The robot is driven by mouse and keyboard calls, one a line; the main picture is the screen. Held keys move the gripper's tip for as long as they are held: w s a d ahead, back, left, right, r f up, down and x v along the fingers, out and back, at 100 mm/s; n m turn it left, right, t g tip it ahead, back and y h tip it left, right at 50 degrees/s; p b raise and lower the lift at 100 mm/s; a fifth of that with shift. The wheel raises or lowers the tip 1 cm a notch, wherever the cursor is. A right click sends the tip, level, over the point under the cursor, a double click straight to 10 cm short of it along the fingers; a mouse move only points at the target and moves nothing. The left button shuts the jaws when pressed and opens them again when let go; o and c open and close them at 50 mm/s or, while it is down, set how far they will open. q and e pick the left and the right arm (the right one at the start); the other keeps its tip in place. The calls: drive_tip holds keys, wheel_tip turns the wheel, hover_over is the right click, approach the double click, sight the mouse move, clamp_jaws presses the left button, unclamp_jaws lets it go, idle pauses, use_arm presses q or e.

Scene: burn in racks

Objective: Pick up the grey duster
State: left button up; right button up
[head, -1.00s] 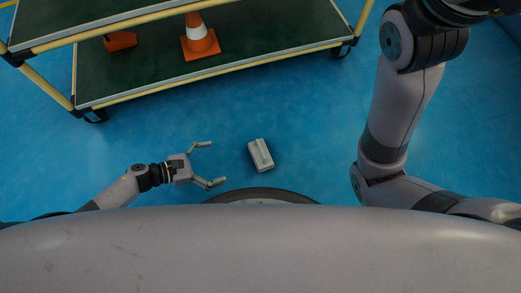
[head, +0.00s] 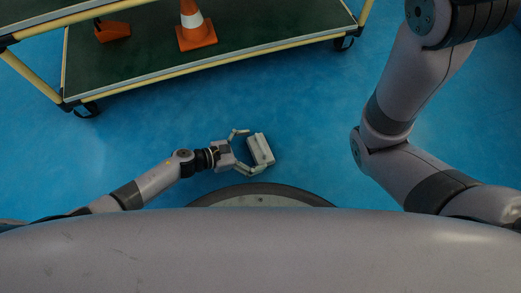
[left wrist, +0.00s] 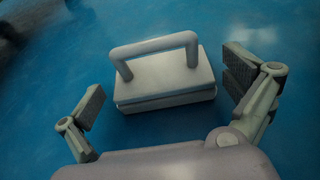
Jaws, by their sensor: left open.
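The grey duster (head: 261,149) lies on the blue floor in front of my base. In the left wrist view the duster (left wrist: 165,82) is a grey block with a raised bar handle on top. My left gripper (head: 245,152) is open and low, with its fingers reaching toward the duster's left side. In the left wrist view the fingers of the left gripper (left wrist: 165,100) are spread wide, one on each side of the duster, with blue floor showing between them and it. My right arm is at the right of the head view, but its gripper is out of view.
A shelf trolley (head: 140,70) with yellow rails and dark green decks stands at the top left. Its lower deck holds an orange and white cone (head: 195,28) and an orange object (head: 112,32). Its castors (head: 87,109) rest on the floor. Blue floor (head: 310,120) is clear around the duster.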

sight(262, 148)
use_arm(q)
drive_tip(key=shift+b+x, duration=0.45)
drive_tip(key=shift+x, duration=1.1)
drive_tip(key=shift+r, duration=0.1)
drive_tip(key=shift+c, duration=0.2)
drive_tip(key=c, duration=0.9)
drive_tip(key=shift+r, duration=0.1)
